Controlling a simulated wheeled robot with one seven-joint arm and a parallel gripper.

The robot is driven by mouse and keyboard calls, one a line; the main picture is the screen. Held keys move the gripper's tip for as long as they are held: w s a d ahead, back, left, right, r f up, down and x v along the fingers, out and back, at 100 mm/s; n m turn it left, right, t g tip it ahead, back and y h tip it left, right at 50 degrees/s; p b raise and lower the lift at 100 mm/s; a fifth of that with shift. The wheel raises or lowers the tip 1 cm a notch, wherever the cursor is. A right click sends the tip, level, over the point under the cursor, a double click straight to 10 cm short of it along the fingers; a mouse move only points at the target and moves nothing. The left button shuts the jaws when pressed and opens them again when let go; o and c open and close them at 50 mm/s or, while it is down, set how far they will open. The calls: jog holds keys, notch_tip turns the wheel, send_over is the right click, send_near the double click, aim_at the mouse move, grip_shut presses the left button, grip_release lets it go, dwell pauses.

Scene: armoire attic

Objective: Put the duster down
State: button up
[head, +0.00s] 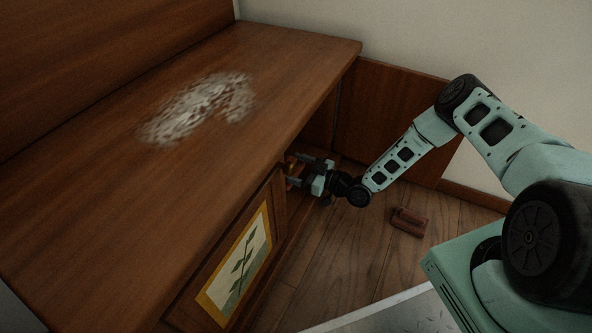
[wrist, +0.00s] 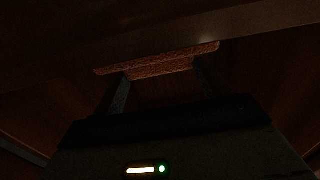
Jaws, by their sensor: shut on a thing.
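My gripper (head: 293,170) reaches into the dark open front of the low wooden cabinet (head: 230,110), under its top. In the wrist view its two fingers (wrist: 161,82) are shut on a long reddish-brown bar with a rough face, which I take to be the duster (wrist: 155,65). The duster lies across the fingertips. In the head view only a small reddish and yellowish bit shows at the fingers, and the cabinet edge hides the rest. The wrist view is very dark, and I cannot tell whether the duster touches a surface.
A pale dusty smear (head: 200,105) lies on the cabinet top. A door panel with a plant picture (head: 238,265) is left of my gripper. A reddish-brown block (head: 409,221) lies on the plank floor (head: 345,255), right of the cabinet. A wall stands behind.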

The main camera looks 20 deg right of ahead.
jog(key=o, duration=1)
jog(key=shift+s+d+r, duration=0.1)
jog(key=shift+r, duration=0.05)
jog(key=shift+p+v, duration=3.1)
jog(key=shift+v, duration=2.8)
